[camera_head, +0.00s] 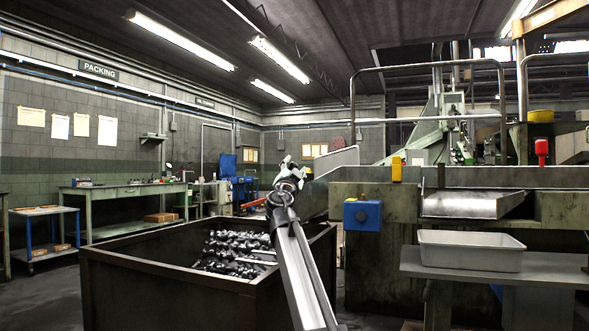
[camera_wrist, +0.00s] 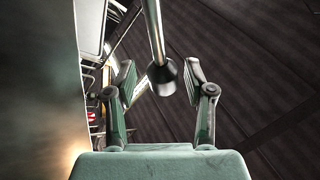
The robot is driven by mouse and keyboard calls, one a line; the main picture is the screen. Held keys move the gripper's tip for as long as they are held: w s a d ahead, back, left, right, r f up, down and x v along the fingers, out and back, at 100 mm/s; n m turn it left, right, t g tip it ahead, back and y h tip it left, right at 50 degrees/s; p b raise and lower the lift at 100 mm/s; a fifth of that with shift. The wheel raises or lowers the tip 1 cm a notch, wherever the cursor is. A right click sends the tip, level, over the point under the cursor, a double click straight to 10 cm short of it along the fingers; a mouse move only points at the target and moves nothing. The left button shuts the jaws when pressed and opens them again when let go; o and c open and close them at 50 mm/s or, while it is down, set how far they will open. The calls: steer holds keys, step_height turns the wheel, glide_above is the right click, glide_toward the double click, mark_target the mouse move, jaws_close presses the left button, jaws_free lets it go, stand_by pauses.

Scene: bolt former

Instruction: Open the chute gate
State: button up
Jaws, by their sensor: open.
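The chute (camera_head: 318,197) slopes down from the machine towards the bin at the middle of the head view. A pale upright plate (camera_head: 337,161) stands at its upper end; I cannot tell if it is the gate. My gripper (camera_head: 290,170) is raised in front of the chute, above the bin's far right part. In the wrist view my gripper (camera_wrist: 159,80) is open. A metal rod (camera_wrist: 154,30) with a dark round end (camera_wrist: 163,78) reaches down between its spread fingers, with gaps on both sides. It looks like a handle. My arm hides part of the chute.
A dark steel bin (camera_head: 165,290) with many bolts stands below my arm. A blue box (camera_head: 362,215) is on the machine's front. A grey tray (camera_head: 470,251) rests on a shelf at right. In the wrist view a large flat surface (camera_wrist: 40,80) fills the left side.

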steer(key=v, duration=1.2)
steer(key=shift+w, duration=0.1)
